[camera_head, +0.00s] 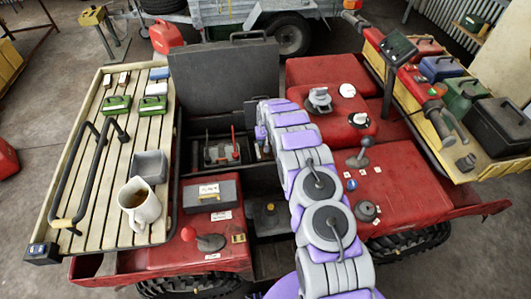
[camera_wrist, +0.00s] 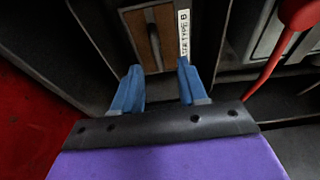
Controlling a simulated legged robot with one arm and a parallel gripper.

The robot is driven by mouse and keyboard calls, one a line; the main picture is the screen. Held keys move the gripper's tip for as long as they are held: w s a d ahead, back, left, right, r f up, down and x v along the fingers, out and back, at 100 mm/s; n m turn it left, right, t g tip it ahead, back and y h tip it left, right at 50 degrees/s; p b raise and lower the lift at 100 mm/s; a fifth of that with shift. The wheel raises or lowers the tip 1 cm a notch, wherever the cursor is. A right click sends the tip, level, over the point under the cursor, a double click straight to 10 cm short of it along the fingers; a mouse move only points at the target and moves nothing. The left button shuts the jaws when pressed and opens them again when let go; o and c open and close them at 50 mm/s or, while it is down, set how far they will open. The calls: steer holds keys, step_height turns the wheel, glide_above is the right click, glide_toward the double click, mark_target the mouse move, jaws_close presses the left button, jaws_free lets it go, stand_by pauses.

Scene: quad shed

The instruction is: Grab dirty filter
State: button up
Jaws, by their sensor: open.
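In the wrist view, a brown panel with a grey bar handle, likely the dirty filter (camera_wrist: 148,38), sits in a dark frame inside a dark bay. A white label (camera_wrist: 184,35) at its right edge ends in "TYPE B". My gripper (camera_wrist: 159,72) has two blue fingers spread apart, with nothing held between them. The fingertips are near the panel's lower edge, one on each side of the handle's line. I cannot tell whether they touch it. In the head view, my purple and grey arm reaches into the open middle compartment of the red vehicle, and the fingers are hidden.
A red lever or cable (camera_wrist: 285,45) crosses beside the bay at right. The raised black lid (camera_head: 225,80) is behind. A slatted rack (camera_head: 92,165) holds a jug (camera_head: 139,203).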

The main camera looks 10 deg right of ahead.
steer(key=shift+w+a+f, duration=0.15)
steer(key=shift+a+f, duration=0.1)
steer(key=shift+f, duration=0.25)
steer(key=shift+w+d+f+b, duration=0.2)
steer(key=shift+f, duration=0.45)
steer(key=shift+w+d+f+b, duration=0.15)
steer(key=shift+d+f+b, duration=0.1)
steer(key=shift+f, duration=0.4)
steer(key=shift+w+d+f+b, duration=0.15)
steer(key=shift+w+f+b, duration=0.05)
steer(key=shift+f, duration=0.45)
steer(key=shift+a, duration=0.1)
steer(key=shift+a, duration=0.2)
steer(key=c, duration=0.3)
steer(key=shift+d, duration=0.2)
jaws_close()
